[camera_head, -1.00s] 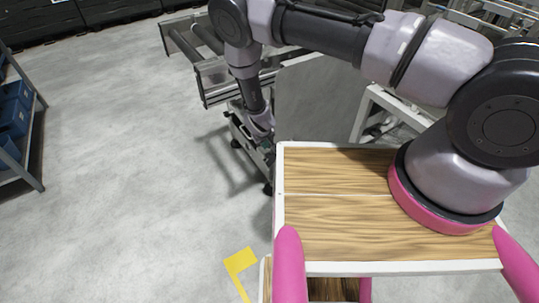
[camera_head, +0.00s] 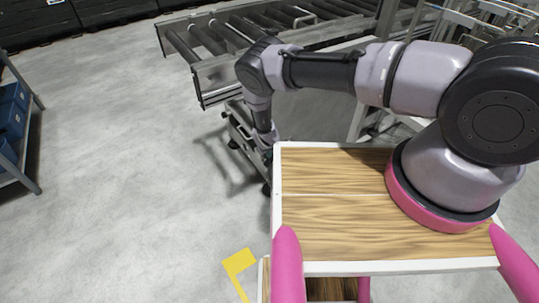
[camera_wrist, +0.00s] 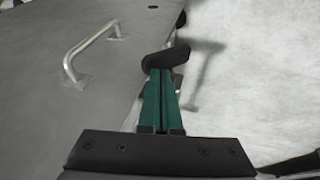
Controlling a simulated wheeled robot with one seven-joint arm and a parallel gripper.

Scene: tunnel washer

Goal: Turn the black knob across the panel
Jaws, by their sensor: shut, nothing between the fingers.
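In the wrist view, the black knob (camera_wrist: 165,56) is at the tips of my gripper (camera_wrist: 160,75), near the edge of the grey panel (camera_wrist: 105,100). It looks like a short curved lever and partly hides what is behind it. My green fingers are shut together with nothing between them. Their tips overlap the lower side of the knob in the picture; I cannot tell whether they touch it. In the head view, my arm reaches down beyond the wooden top, and the fingertips and knob cannot be made out.
A bare metal handle (camera_wrist: 88,52) stands on the panel left of the knob. A roller conveyor (camera_head: 205,55) lies behind my arm. A shelf with blue bins (camera_head: 14,115) stands at the left. The floor (camera_head: 130,150) between is clear.

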